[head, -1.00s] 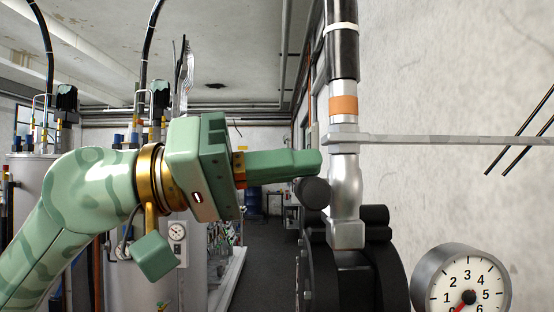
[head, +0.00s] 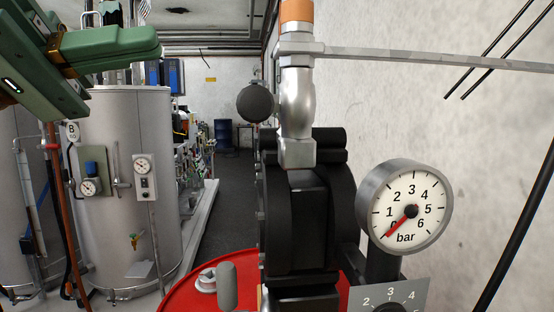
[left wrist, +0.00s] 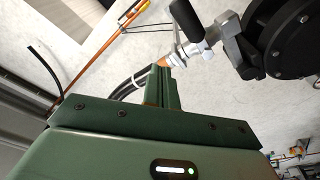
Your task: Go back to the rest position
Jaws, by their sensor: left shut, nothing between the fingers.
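My left gripper (head: 152,42) is at the upper left of the head view, pointing right. Its green fingers are shut with nothing between them. In the left wrist view its fingers (left wrist: 163,72) point up, toward the grey pipe fitting with the black handle (left wrist: 195,35). In the head view the gripper is left of the silver pipe fitting (head: 297,95) and apart from it in the picture. My right gripper is in neither view.
A black pump (head: 305,215) with a pressure gauge (head: 411,207) stands ahead, above a red drum (head: 195,287). A grey tank (head: 125,190) stands at left. A clear dark floor aisle (head: 232,195) runs back between tank and pump.

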